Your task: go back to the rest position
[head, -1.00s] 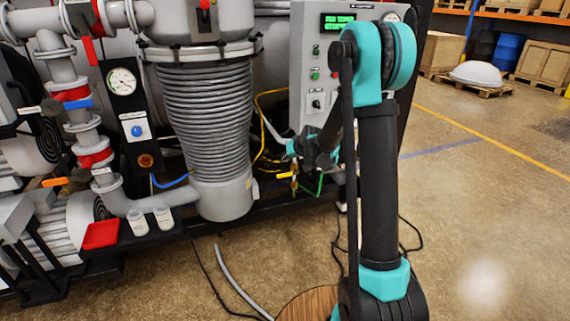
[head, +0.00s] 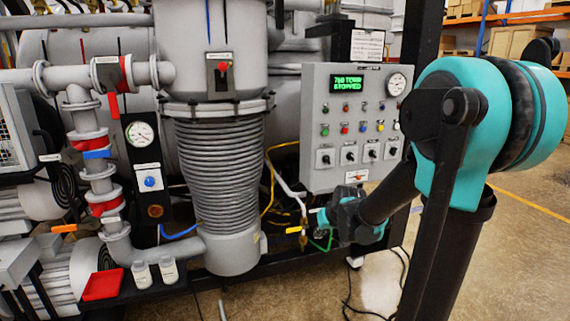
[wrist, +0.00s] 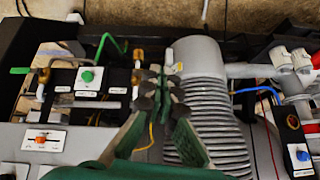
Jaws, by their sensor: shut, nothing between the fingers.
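My arm shows at the right of the head view, its elbow raised and close to the camera. My gripper (head: 322,217) points left, below the control panel (head: 316,110) and beside a small yellow-handled valve (head: 294,230). In the wrist view my gripper (wrist: 160,82) has its fingertips together with nothing held. Behind the fingertips lie the ribbed grey column (wrist: 205,110) and a brass fitting (wrist: 137,60). I cannot tell whether the gripper touches anything. The panel display (head: 356,84) is lit green and reads 760 TORR, STOPPED.
The ribbed column (head: 218,175) and pipework fill the left and middle. A red tray (head: 101,285) and two white bottles (head: 168,270) sit on a low shelf. Cables lie on the floor below the panel. Open floor (head: 530,240) is at the right.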

